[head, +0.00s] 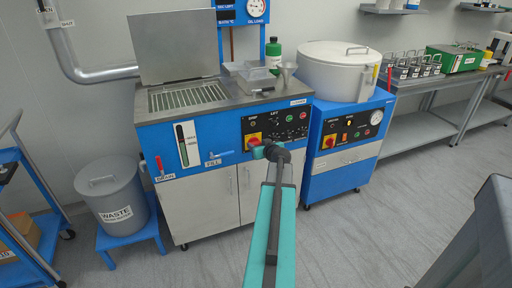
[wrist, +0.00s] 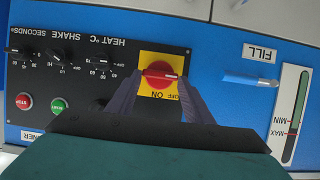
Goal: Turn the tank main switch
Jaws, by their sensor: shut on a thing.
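The tank main switch is a red rotary knob (wrist: 160,75) on a yellow plate (wrist: 147,57) marked ON and OFF, upside down in the wrist view. A white line on the knob lies about level, toward the picture's right. My gripper (wrist: 160,82) has a dark finger on each side of the knob and is shut on it. In the head view my gripper (head: 262,149) reaches the tank's black panel (head: 276,116) at its lower left and partly covers the switch. Part of the yellow plate (head: 253,136) shows there.
Beside the switch are black dials (wrist: 58,53), a red STOP button (wrist: 24,102) and a green button (wrist: 58,105). A blue FILL lever (wrist: 250,82) sticks out on the other side. The neighbouring cabinet has a similar red switch (head: 329,142).

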